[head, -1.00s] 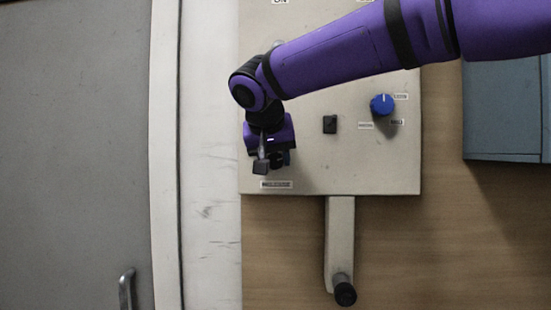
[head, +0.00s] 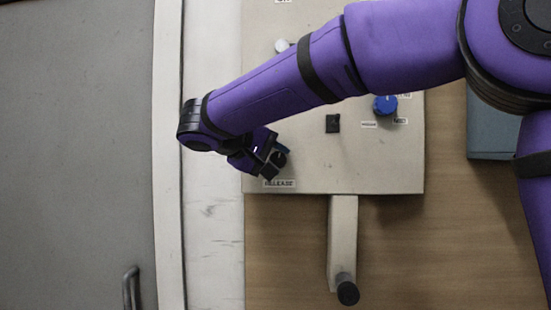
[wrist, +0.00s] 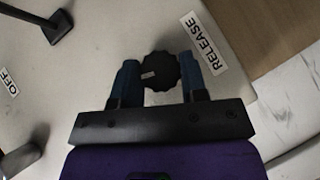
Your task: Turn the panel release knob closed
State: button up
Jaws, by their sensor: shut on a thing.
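The panel release knob (wrist: 160,71) is a black scalloped knob with a small pale mark on its face. In the wrist view it sits between the two blue fingers of my gripper (wrist: 160,76), beside the label reading RELEASE (wrist: 206,46). My gripper is shut on it, one finger on each side. In the head view my gripper (head: 275,164) is at the lower left of the pale panel (head: 310,170), just above the RELEASE label (head: 279,184). The knob is mostly hidden there by the gripper.
A blue knob (head: 385,105) and a black switch (head: 333,123) sit to the right on the panel. A white knob (head: 282,46) is near its upper left. A crank lever with a black handle (head: 347,293) hangs below. A grey door (head: 80,150) is at left.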

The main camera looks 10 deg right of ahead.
jog(key=shift+a+f+n+t+h, duration=0.15)
jog(key=shift+n+t+h, duration=0.25)
jog(key=shift+n+h, duration=0.55)
jog(key=shift+h, duration=0.35)
jog(key=o, duration=0.9)
jog(key=v, duration=1)
jog(key=shift+s+a, duration=0.25)
jog(key=shift+a, duration=0.05)
